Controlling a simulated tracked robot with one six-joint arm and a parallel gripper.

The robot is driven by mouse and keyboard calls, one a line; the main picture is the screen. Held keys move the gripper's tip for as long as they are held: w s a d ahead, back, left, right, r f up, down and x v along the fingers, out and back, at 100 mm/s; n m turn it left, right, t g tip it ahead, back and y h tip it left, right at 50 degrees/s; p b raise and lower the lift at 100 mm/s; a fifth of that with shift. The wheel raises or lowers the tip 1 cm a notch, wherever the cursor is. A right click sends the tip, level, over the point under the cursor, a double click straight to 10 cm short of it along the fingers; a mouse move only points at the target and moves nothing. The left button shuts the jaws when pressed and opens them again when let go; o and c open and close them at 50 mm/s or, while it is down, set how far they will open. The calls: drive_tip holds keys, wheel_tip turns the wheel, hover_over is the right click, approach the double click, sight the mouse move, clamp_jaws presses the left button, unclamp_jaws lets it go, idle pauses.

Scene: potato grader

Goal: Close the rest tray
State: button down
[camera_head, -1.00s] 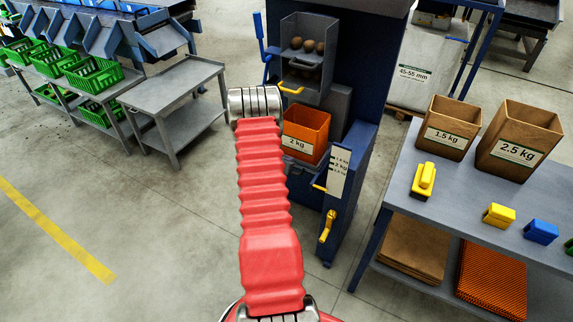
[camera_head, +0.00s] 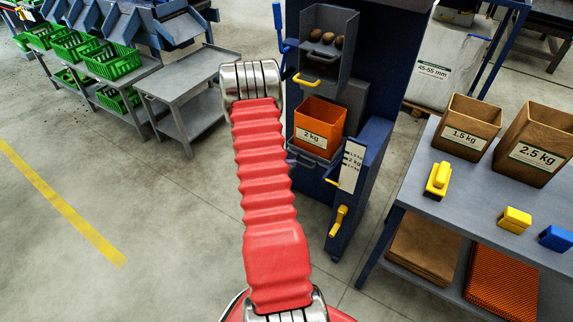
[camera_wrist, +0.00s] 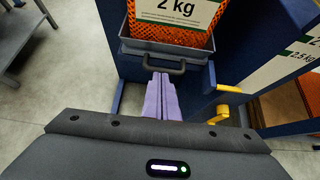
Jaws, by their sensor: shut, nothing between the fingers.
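The rest tray (camera_head: 308,158) is a grey tray at the front of the dark blue machine, and an orange box labelled 2 kg (camera_head: 320,125) stands on it. In the wrist view, the tray's front wall (camera_wrist: 132,47) carries a dark bar handle (camera_wrist: 164,69), and the tray stands out from the machine. My gripper (camera_wrist: 161,80) has purple fingers that are shut and empty. Their tips are just below the handle in the picture; I cannot tell whether they touch it. The gripper does not show in the head view, where my red arm stretches toward the machine.
A yellow lever (camera_head: 338,220) sits low on the machine, right of the tray. A yellow-handled bin with potatoes (camera_head: 319,68) is above the box. A grey table (camera_head: 410,185) with brown crates is at right, a grey side table (camera_head: 185,88) at left. Floor at left is clear.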

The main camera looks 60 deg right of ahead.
drive_tip(key=shift+v, duration=1.85)
